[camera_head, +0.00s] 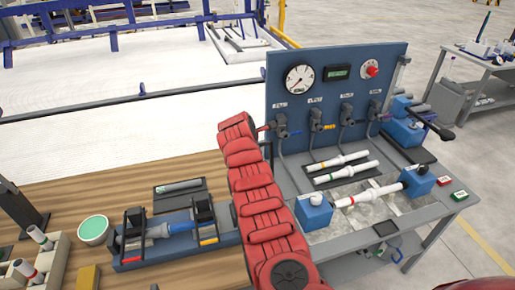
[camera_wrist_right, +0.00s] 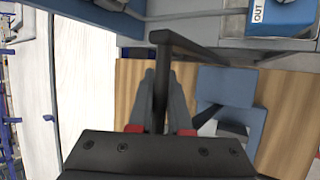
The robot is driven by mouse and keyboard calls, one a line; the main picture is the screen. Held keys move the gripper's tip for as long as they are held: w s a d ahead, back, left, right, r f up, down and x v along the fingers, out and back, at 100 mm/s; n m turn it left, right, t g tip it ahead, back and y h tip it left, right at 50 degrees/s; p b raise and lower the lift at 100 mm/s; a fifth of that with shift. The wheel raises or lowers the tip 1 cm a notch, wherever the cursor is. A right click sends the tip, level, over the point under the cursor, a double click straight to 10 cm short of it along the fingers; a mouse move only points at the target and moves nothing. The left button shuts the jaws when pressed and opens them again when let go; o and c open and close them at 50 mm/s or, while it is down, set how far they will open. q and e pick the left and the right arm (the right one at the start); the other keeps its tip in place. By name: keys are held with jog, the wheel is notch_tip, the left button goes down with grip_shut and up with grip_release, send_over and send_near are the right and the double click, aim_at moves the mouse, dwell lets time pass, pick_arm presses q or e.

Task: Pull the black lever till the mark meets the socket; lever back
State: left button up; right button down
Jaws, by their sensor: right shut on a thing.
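In the right wrist view my right gripper (camera_wrist_right: 162,80) is shut on the black lever (camera_wrist_right: 180,42), one finger on each side of its bar. In the head view my red right arm hides the gripper and lever. A blue clamp bench (camera_head: 180,244) with black clamp frames stands on the wooden table, left of my arm. A grey pipe piece (camera_head: 134,241) and a blue piece (camera_head: 178,229) lie in line in it. Their mark and the socket edge are too small to make out. My left gripper is not in view.
A blue test panel (camera_head: 345,80) with gauge and valves stands behind right. White pipes (camera_head: 345,172) lie before it, near a blue end block (camera_head: 313,212). A green-filled bowl (camera_head: 93,230), a dark tray (camera_head: 180,195) and a pipe rack (camera_head: 50,262) stand at left.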

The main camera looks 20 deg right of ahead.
jog(key=shift+s+d+f, duration=0.1)
jog(key=shift+f, duration=0.05)
jog(key=c, duration=0.8)
grip_release()
jog(key=shift+c, duration=0.2)
jog(key=b+v, duration=0.5)
jog(key=v, duration=1.2)
